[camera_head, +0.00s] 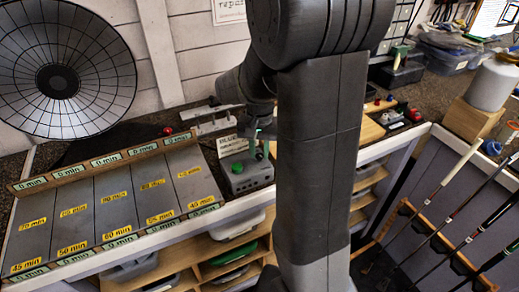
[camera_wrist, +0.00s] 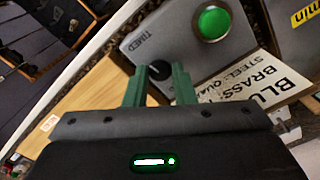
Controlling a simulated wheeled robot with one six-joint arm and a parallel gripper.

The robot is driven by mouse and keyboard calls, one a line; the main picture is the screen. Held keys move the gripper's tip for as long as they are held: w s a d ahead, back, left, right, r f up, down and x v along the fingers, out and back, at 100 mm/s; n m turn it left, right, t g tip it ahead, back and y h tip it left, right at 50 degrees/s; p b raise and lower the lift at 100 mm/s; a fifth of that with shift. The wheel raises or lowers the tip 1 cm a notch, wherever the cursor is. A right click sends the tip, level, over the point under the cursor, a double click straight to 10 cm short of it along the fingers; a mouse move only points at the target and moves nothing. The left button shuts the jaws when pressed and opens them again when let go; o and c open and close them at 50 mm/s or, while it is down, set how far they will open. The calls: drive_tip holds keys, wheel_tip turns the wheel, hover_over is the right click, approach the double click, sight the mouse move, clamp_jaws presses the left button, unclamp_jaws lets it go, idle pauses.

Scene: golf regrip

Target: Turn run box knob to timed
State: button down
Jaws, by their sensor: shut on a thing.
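The run box (camera_head: 252,179) is a grey box on the bench, left of my arm in the head view. It also fills the upper part of the wrist view (camera_wrist: 183,46). A big green button (camera_wrist: 211,22) sits on its top face. My gripper (camera_wrist: 160,79), with green fingers, reaches down to the box. Its fingers are closed on the black knob (camera_wrist: 160,68), which shows between them. The word TIMED (camera_wrist: 138,42) is printed beside the knob. The knob's pointer is hidden, so its setting cannot be read. In the head view my arm hides part of the scene.
A sign with "BLUE" and "BRASS" (camera_wrist: 255,88) stands beside the box. A slanted grey rack (camera_head: 112,208) with yellow minute labels lies to its left. A round fan-like disc (camera_head: 60,80) is behind. Golf clubs (camera_head: 440,225) lean on a wooden rack at right.

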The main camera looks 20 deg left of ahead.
sight(259, 155)
drive_tip(key=shift+r+m, duration=0.1)
drive_tip(key=shift+m, duration=0.9)
drive_tip(key=c, duration=2.2)
unclamp_jaws()
drive_tip(key=c, duration=1.2)
unclamp_jaws()
drive_tip(key=shift+c, duration=0.2)
wheel_tip(259, 155, up, 14)
drive_tip(key=shift+b, duration=0.3)
